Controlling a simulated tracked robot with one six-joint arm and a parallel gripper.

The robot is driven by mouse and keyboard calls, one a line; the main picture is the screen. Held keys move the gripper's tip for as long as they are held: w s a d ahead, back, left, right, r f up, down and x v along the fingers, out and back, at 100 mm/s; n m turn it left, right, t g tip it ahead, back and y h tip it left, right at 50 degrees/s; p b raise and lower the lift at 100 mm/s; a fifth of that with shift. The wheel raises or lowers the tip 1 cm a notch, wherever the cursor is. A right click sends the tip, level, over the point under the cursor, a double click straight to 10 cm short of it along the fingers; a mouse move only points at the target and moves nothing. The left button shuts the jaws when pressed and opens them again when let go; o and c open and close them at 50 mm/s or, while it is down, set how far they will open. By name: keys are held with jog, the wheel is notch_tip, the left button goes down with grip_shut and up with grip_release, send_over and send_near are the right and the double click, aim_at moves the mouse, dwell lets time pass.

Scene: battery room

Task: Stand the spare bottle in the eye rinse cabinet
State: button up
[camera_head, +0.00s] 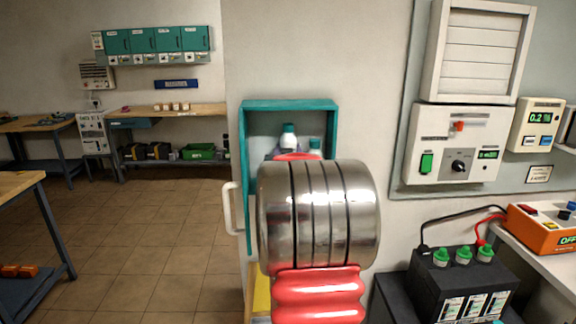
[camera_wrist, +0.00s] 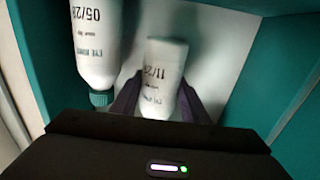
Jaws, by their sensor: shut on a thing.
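The eye rinse cabinet (camera_head: 262,104) is an open teal box on the wall, and its teal walls also show in the wrist view (camera_wrist: 275,75). In the wrist view my gripper (camera_wrist: 158,98) is shut on a white bottle (camera_wrist: 165,60) with printed date text starting 11/2, inside the cabinet; this is the spare bottle. A second white bottle, marked 05/28 (camera_wrist: 95,40), with a teal cap, is beside it, apart from it. In the head view two teal caps show above my arm, the left one (camera_head: 288,130) higher. My arm hides the gripper and lower cabinet there.
A white handle (camera_head: 229,208) sticks out at the cabinet's left side. A black battery (camera_head: 455,285) with green caps and cables stands at lower right, near an orange tester (camera_head: 540,232). Workbenches stand far left; the tiled floor between is clear.

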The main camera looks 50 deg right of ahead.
notch_tip(320, 180, down, 4)
jog(key=shift+r, duration=0.1)
jog(key=shift+w+d+f, duration=0.1)
jog(key=shift+d+f, duration=0.05)
jog(key=shift+f, duration=0.35)
jog(key=shift+f, duration=0.1)
jog(key=o, duration=1.4)
jog(key=shift+s+a, duration=0.2)
jog(key=shift+a, duration=0.15)
jog(key=v, duration=1.1)
jog(key=shift+a, duration=0.1)
